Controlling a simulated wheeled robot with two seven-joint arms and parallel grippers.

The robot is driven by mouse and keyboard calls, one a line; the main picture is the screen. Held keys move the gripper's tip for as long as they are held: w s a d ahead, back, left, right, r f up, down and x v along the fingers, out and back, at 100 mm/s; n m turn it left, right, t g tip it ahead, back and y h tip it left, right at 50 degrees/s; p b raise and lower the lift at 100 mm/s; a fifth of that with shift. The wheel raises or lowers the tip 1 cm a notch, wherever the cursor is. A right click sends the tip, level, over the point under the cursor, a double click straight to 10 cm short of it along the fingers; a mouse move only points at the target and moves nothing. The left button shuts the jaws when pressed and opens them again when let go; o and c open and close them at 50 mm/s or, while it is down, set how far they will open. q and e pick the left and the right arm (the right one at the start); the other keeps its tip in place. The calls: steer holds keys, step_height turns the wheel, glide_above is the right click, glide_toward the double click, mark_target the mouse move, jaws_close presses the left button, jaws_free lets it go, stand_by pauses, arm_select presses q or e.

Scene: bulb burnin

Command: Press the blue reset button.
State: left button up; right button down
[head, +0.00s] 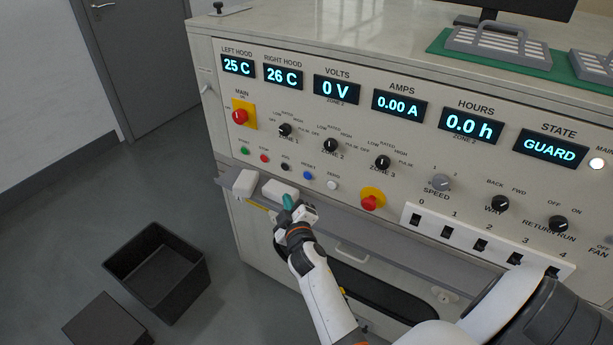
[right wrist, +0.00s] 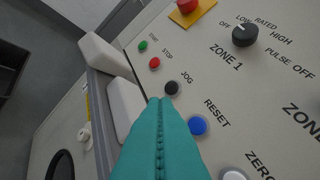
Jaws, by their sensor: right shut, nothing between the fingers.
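The blue reset button (head: 308,175) sits in the row of small buttons on the sloped panel, between the black jog button (head: 285,167) and the white zero button (head: 332,185). In the right wrist view the blue button (right wrist: 198,126) shows just right of my gripper, under its RESET label. My right gripper (head: 288,201) has teal fingers, shut and empty, below the button row in the head view. In the right wrist view the fingertips (right wrist: 160,101) lie over the panel just below the jog button. Whether they touch the panel cannot be told. My left gripper is out of view.
Green start (head: 245,151) and red stop (head: 264,158) buttons lie to the left. A red emergency knob (head: 370,202) and a white switch strip (head: 480,244) lie to the right. Two white blocks (head: 245,183) sit on the ledge below. The state display (head: 549,145) reads GUARD.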

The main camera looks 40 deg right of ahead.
mark_target(304, 175)
steer(key=d, duration=0.1)
steer(key=w+d, duration=0.1)
steer(key=d, duration=0.1)
steer(key=w+d, duration=0.1)
steer(key=d, duration=0.1)
steer(key=shift+w+d, duration=0.15)
steer(key=shift+d, duration=0.1)
steer(key=shift+w+d, duration=0.3)
steer(key=shift+d, duration=0.4)
steer(key=shift+d, duration=0.1)
stand_by(1.2)
steer(key=shift+w+d, duration=0.15)
steer(key=shift+d, duration=0.15)
steer(key=shift+w+d, duration=0.15)
steer(key=shift+d, duration=0.25)
stand_by(0.6)
steer(key=shift+a, duration=0.2)
steer(key=shift+s+a, duration=0.35)
steer(key=shift+a, duration=0.25)
